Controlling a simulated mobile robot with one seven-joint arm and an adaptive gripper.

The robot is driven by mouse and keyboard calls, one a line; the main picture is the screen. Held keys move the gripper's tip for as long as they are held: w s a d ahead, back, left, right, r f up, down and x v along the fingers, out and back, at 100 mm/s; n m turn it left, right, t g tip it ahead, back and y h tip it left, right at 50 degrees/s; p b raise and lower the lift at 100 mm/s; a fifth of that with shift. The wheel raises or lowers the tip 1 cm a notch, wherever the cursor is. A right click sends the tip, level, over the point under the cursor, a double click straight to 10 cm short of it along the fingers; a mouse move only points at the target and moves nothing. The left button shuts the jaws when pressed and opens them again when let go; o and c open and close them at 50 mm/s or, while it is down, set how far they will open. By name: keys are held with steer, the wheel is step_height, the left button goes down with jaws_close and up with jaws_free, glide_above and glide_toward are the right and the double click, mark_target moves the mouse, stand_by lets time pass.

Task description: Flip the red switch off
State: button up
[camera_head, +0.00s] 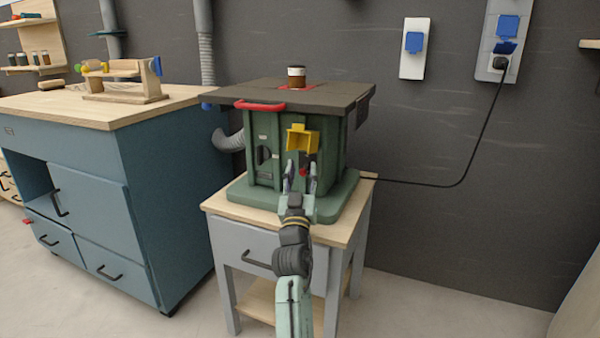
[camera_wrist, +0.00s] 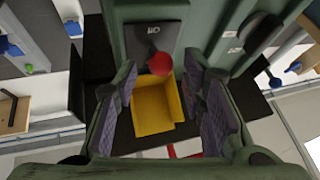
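The red switch (camera_head: 304,171) is a small red knob on the front of a green machine (camera_head: 265,160), seen between my fingers in the head view. In the wrist view the round red knob (camera_wrist: 159,63) sits on a dark plate (camera_wrist: 151,40) with a label that seems to read ON. A yellow box-like cover (camera_head: 302,138) stands open beside the switch; it also shows in the wrist view (camera_wrist: 158,105). My gripper (camera_head: 301,172) is open in front of the switch, its fingers apart on either side of the knob. Any contact cannot be told.
The machine has a dark top (camera_head: 330,95) and a red handle (camera_head: 260,105), and stands on a wooden-topped table (camera_head: 215,203). A blue workbench (camera_head: 90,190) is at left. A black cable (camera_head: 470,170) runs to a wall socket. Floor at right is clear.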

steer(key=shift+r, duration=0.1)
steer(key=r+g+p, duration=0.1)
steer(key=p, duration=0.4)
steer(key=shift+r, duration=0.1)
steer(key=r+m+g+p, duration=0.1)
steer(key=g+p, duration=0.1)
steer(key=p, duration=0.6)
steer(key=m+g+h+p, duration=0.1)
steer(key=g+p, duration=0.1)
steer(key=p, duration=0.7)
steer(key=shift+w+r, duration=0.1)
steer(key=shift+r, duration=0.25)
steer(key=shift+s+f, duration=0.35)
steer(key=shift+f, duration=0.15)
steer(key=s+b, duration=0.3)
steer(key=s, duration=0.7)
steer(key=s+a+r+n+t+y, duration=0.1)
steer(key=s+a+r+n+y, duration=0.1)
steer(key=a+r, duration=0.6)
steer(key=s+a+r+n+t+y, duration=0.1)
steer(key=s+a+r+n+y, duration=0.1)
steer(key=s+a+r+y, duration=0.2)
steer(key=a+r+y, duration=0.2)
steer(key=a+r, duration=0.2)
steer(key=r, duration=0.1)
steer(key=shift+s+a+t+p, duration=0.15)
steer(key=shift+s+t+p, duration=0.15)
steer(key=shift+s+p, duration=0.1)
steer(key=shift+f, duration=0.1)
